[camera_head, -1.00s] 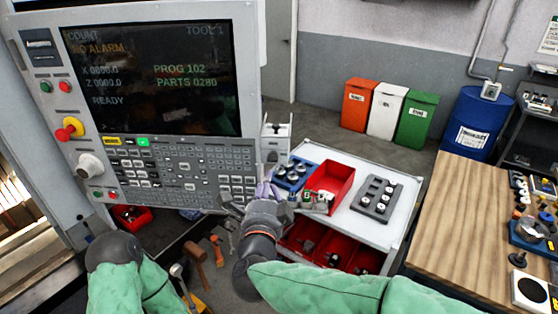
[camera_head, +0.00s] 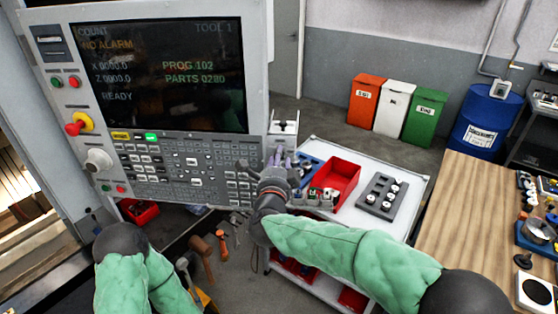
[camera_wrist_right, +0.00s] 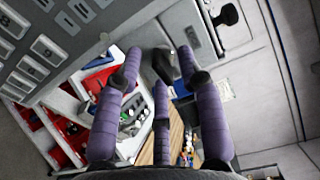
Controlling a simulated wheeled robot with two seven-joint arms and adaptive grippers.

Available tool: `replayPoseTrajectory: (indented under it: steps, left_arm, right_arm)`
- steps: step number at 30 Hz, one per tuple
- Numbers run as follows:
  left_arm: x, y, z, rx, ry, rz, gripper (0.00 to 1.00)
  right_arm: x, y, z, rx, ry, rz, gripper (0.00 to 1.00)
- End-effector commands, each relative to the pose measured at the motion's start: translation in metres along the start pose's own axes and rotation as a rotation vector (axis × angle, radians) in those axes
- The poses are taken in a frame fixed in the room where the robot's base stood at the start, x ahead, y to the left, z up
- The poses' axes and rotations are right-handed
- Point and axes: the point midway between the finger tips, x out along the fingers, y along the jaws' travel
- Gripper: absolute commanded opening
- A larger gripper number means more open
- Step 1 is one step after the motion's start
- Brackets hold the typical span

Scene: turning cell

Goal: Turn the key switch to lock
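A grey box (camera_head: 283,128) with a small dark part on top stands just right of the control panel in the head view. I cannot make out a key or its position there. In the right wrist view the grey box (camera_wrist_right: 188,33) has a black knob (camera_wrist_right: 228,15), and a dark piece (camera_wrist_right: 164,66) shows between the fingertips; I cannot tell whether either is the key switch. My right gripper (camera_head: 276,160) is just below the box, its purple fingers (camera_wrist_right: 160,68) spread and apparently empty. My left sleeve shows at the lower left, but its gripper is not visible.
The control panel (camera_head: 185,172) stands close left of my right gripper. A white cart (camera_head: 408,181) with a red bin (camera_head: 343,176) and a grey holder (camera_head: 375,205) is below right. A wooden bench (camera_head: 465,215) stands further right.

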Motion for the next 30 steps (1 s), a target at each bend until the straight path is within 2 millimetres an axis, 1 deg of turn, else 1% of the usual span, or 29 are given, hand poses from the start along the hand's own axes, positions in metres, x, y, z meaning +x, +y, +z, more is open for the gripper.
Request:
replayPoseTrajectory:
  steps: [1,2,3,5,6,15,20,26,30]
  left_arm:
    - [0.0,0.0,0.0,0.0,0.0,0.0,0.0]
    - [0.0,0.0,0.0,0.0,0.0,0.0,0.0]
    - [0.0,0.0,0.0,0.0,0.0,0.0,0.0]
    - [0.0,0.0,0.0,0.0,0.0,0.0,0.0]
    - [0.0,0.0,0.0,0.0,0.0,0.0,0.0]
    - [-0.001,0.0,0.0,0.0,0.0,0.0,0.0]
    - [-0.003,0.001,0.0,0.0,0.0,0.0,0.0]
    - [-0.009,0.003,0.0,0.0,0.0,0.0,0.0]
    - [-0.014,0.005,0.001,0.0,0.0,0.0,0.0]
  right_arm:
    - [0.0,0.0,0.0,0.0,0.0,0.0,0.39]
    - [0.0,0.0,0.0,0.0,0.0,0.0,0.33]
    - [0.0,0.0,0.0,0.0,0.0,0.0,0.22]
    - [0.0,0.0,0.0,0.0,0.0,0.0,0.05]
    - [0.0,0.0,0.0,0.0,0.0,0.0,0.0]
    - [0.0,0.0,0.0,-0.01,0.0,0.001,0.0]
    - [0.0,0.001,0.0,-0.056,-0.001,0.002,0.0]
    - [0.0,0.0,0.0,-0.177,-0.001,0.003,0.0]
    - [-0.001,0.0,0.0,-0.3,-0.002,0.004,0.0]
